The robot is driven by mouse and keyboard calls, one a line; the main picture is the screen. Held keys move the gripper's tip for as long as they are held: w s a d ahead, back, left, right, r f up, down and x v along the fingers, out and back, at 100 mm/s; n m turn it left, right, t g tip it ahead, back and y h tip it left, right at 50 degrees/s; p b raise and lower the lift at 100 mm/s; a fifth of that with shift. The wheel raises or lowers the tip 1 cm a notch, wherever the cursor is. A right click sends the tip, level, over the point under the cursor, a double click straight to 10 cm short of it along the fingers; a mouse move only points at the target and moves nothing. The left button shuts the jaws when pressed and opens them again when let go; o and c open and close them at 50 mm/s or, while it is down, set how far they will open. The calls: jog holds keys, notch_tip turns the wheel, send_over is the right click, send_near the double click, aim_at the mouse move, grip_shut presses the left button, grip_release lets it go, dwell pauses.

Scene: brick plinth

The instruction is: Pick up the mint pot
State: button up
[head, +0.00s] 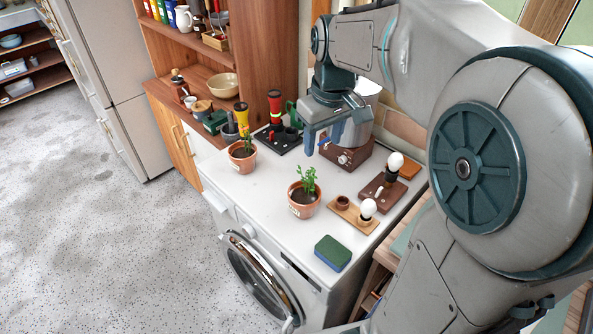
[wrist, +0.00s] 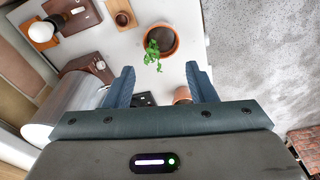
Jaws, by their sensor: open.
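Two terracotta pots with green plants and pale labels stand on the white top of the washing machine. The nearer pot (head: 303,208) has a leafy, bushy plant; the farther pot (head: 242,163) has a thinner upright sprig. I cannot read the labels, so I cannot tell which is the mint pot. My gripper (head: 324,142) is open and empty, above the worktop and behind the nearer pot. In the wrist view, the nearer pot (wrist: 174,34) lies beyond the open fingertips (wrist: 160,74). The farther pot (wrist: 182,94) is mostly hidden by the right finger and gripper body.
A green-blue sponge (head: 333,253) lies at the front. A brown-based appliance (head: 346,154) stands by my gripper.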

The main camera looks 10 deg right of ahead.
aim_at(312, 164)
jog(key=w+f+n+g+b, duration=0.15)
jog(key=w+f, duration=0.25)
jog(key=w, duration=0.4)
jog(key=shift+n, duration=0.45)
jog(key=f, duration=0.8)
jog(key=shift+w+d+f, duration=0.1)
jog(key=shift+w+d, duration=0.15)
jog(key=shift+s+a+f+p, duration=0.1)
jog(key=shift+f+p, duration=0.3)
jog(key=shift+f, duration=1)
jog(key=shift+s+a+f+p, duration=0.1)
jog(key=shift+f+p, duration=0.25)
jog(key=shift+f, duration=1)
jog(key=shift+r, duration=0.1)
grip_shut()
